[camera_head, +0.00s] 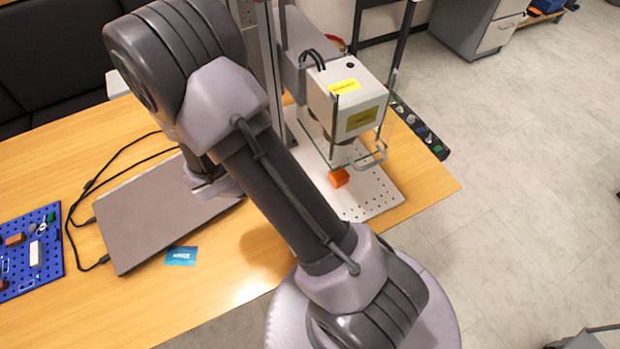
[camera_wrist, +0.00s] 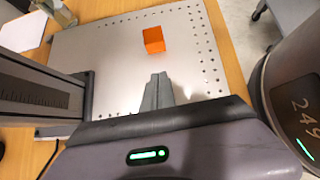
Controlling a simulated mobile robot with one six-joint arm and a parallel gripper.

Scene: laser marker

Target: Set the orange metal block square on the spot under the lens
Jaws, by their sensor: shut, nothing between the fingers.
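The orange metal block (camera_head: 338,178) sits on the perforated light-grey plate (camera_head: 376,193) of the laser marker, below the lens housing. In the wrist view the block (camera_wrist: 153,39) rests on the plate (camera_wrist: 100,52), a little beyond my gripper (camera_wrist: 158,78). My gripper's fingers are shut together and empty, apart from the block. In the head view my gripper is hidden behind my arm. The white laser head (camera_head: 345,95) with yellow labels hangs over the plate on a column. The exact spot under the lens cannot be made out.
A clear guard (camera_head: 372,152) with a handle is by the laser head. A closed laptop (camera_head: 150,220), cables, a blue card (camera_head: 181,256) and a blue pegboard (camera_head: 55,262) lie on the wooden table to the left. A dark strip with small parts (camera_head: 420,130) is at the right edge.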

